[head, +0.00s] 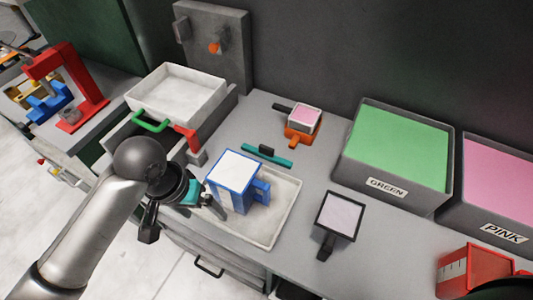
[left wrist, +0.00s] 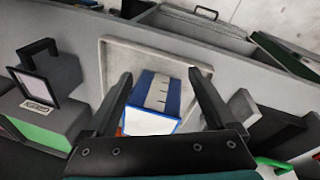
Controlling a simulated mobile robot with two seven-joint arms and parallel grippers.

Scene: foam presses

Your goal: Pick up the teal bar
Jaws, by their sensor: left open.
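The teal bar (head: 267,156) lies on the grey counter in the head view, behind the blue and white block, with a small dark block at its middle. I cannot make it out in the left wrist view. My left gripper (head: 184,214) is open, at the left side of the blue and white block (head: 233,180) and apart from the teal bar. In the left wrist view the open fingers (left wrist: 159,76) frame that block (left wrist: 155,94); the frames do not show whether they touch it. My right gripper does not show.
The block stands in a pale tray (head: 283,226). A pink-topped orange piece (head: 303,119) stands behind the bar. A dark-framed plate (head: 340,216) lies right of the tray. GREEN (head: 387,188) and PINK (head: 503,233) bins stand at right. A white bin (head: 177,96) is at left.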

